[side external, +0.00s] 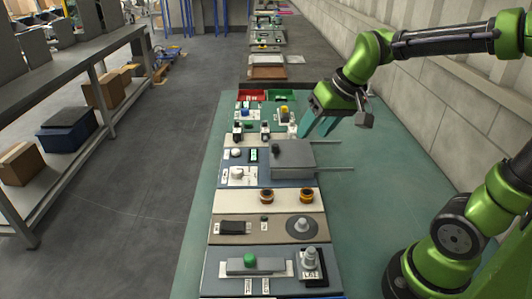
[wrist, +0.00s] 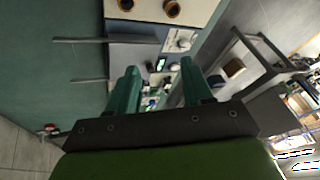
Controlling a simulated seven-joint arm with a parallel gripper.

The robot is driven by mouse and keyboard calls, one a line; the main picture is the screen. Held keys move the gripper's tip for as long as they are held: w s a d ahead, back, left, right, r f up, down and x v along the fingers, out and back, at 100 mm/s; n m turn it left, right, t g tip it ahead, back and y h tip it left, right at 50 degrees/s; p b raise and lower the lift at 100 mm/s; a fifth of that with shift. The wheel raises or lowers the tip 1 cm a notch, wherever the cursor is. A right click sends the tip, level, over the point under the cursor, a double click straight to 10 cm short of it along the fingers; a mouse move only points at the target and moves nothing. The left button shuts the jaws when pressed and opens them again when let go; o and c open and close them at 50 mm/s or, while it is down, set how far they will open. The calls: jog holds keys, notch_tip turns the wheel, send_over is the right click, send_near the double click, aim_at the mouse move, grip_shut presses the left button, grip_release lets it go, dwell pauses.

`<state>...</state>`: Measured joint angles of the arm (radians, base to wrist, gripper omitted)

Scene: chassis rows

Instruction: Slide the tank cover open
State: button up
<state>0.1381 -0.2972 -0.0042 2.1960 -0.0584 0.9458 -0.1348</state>
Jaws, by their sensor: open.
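The tank cover (side external: 295,160) is a flat grey plate with a dark knob (side external: 276,148) near its far left corner. It lies over a blue-grey panel, and two thin rails (side external: 335,169) stick out to its right. The rails also show at the left of the wrist view (wrist: 80,40), meeting a grey block that is likely the cover (wrist: 132,27). My gripper (side external: 314,130) is open and empty, with teal fingers pointing down, above and behind the cover's right part. Its fingers show apart in the wrist view (wrist: 160,68).
Left of the cover are a white knob (side external: 237,153) and a dial plate (side external: 239,176). Behind stand small fixtures and red (side external: 251,95) and green (side external: 281,95) bins. In front are two brown-ringed parts (side external: 307,195) and a grey disc (side external: 303,225). The green tabletop right of the rails is clear.

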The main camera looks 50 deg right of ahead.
aim_at(276, 145)
jog(key=shift+w+d+n+h, duration=0.5)
jog(key=shift+w+d+n, duration=1.6)
jog(key=shift+w+d, duration=2.35)
jog(key=shift+g, duration=0.3)
jog(key=x, duration=0.5)
jog(key=w+a+x, duration=0.1)
jog(key=x, duration=0.5)
jog(key=a+x, duration=0.1)
jog(key=x, duration=0.4)
jog(key=shift+w+a, duration=0.1)
jog(key=shift+w, duration=0.25)
jog(key=shift+c, duration=0.4)
grip_shut()
